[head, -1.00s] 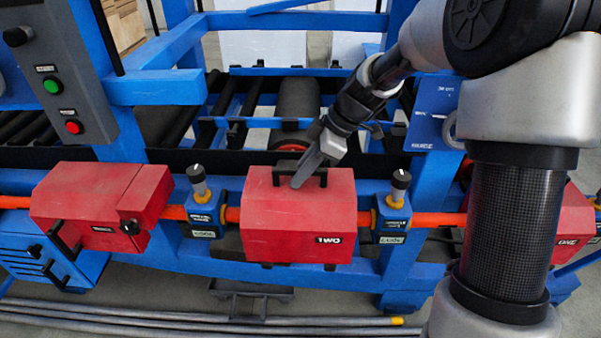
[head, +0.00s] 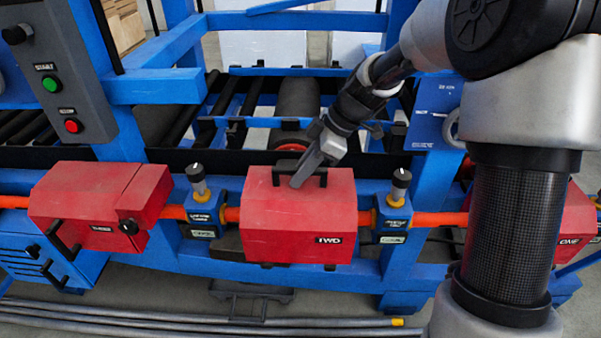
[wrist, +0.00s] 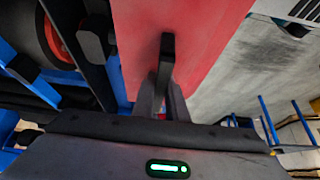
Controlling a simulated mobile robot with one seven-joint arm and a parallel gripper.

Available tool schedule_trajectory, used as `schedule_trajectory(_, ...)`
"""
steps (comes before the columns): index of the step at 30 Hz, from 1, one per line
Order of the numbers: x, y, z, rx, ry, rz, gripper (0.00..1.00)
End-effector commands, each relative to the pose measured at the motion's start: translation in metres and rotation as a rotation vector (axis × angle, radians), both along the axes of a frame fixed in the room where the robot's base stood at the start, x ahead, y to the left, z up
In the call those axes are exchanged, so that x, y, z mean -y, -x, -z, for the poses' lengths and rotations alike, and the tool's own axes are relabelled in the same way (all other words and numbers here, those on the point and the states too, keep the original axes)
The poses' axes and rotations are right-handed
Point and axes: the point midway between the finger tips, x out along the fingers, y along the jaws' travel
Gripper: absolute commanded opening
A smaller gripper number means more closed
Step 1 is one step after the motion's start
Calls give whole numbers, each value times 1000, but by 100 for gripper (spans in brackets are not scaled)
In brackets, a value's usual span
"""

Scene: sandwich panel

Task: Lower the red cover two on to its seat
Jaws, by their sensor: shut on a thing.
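The red cover two (head: 298,222) is in the middle of the head view, with its "TWO" label on the lower right of its front. It sits over the orange shaft between two blue blocks and looks about level. My gripper (head: 300,180) is shut on the black handle on top of the cover. In the wrist view the red cover (wrist: 150,30) fills the upper middle and the handle (wrist: 168,55) runs between my gripper's fingers (wrist: 163,100). The seat under the cover is mostly hidden, so I cannot tell whether the cover touches it.
Blue blocks with black knobs stand left (head: 201,205) and right (head: 393,208) of the cover. Red cover three (head: 95,205) is at the left and red cover one (head: 573,225) at the right, partly behind my arm. A control box (head: 60,85) hangs upper left. Rods (head: 200,318) lie on the floor.

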Motion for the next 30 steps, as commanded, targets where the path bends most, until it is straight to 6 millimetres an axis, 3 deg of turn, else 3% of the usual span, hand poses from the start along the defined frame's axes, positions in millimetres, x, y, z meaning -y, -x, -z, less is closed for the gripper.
schedule_trajectory(3, 0, 1, 2, -4, 0, 0, 0)
schedule_trajectory(4, 0, 1, 2, -4, 0, 0, 17)
schedule_trajectory(7, 0, 1, 3, -4, 0, 0, 34)
schedule_trajectory(19, 5, 1, -2, -3, 3, 2, 34)
schedule_trajectory(23, 14, 0, -21, 1, 2, 3, 34)
schedule_trajectory(30, 43, 1, -73, 2, 2, 3, 34)
